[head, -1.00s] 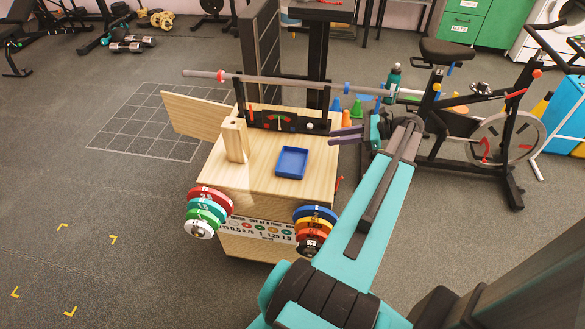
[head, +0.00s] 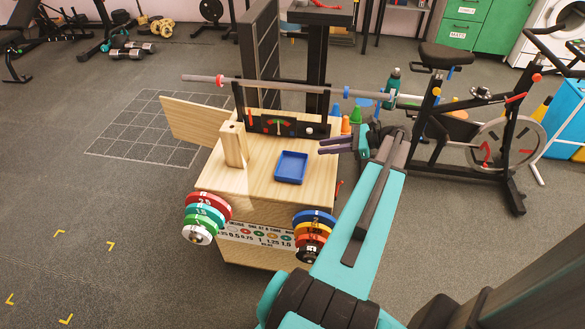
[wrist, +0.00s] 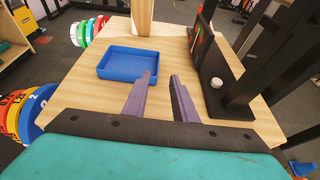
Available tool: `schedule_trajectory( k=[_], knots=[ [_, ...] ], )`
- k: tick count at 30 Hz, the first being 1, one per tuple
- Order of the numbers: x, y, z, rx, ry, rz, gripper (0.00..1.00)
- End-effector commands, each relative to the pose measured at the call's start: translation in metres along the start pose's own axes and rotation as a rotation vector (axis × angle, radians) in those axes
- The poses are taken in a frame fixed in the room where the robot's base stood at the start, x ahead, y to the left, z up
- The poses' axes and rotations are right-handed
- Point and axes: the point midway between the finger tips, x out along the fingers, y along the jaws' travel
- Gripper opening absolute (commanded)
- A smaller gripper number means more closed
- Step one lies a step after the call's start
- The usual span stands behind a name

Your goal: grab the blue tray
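The blue tray (head: 291,167) lies flat and looks empty on the wooden top of a box-like stand (head: 262,185). The tray also shows in the wrist view (wrist: 128,66), left of and beyond my fingertips. My gripper (head: 322,146) is at the right edge of the wooden top, to the right of the tray and apart from it. In the wrist view its two purple fingers (wrist: 161,80) are spread with a gap between them and nothing in it.
A wooden post (head: 233,145) stands left of the tray. A black gauge panel (head: 282,125) and a barbell (head: 285,87) are behind it. Coloured weight plates (head: 206,217) hang at the front left, others (head: 313,232) at the front right. An exercise bike (head: 470,110) stands to the right.

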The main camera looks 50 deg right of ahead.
Motion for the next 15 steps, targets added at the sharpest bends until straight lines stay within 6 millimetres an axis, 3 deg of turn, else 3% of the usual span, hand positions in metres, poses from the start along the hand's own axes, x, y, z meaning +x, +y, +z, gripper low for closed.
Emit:
schedule_trajectory(
  k=[6, 15],
  knots=[
    [0.033, 0.001, 0.000, 0.000, 0.000, 0.001, 0.25],
    [0.052, 0.000, 0.000, 0.000, 0.000, -0.002, 0.25]
  ],
)
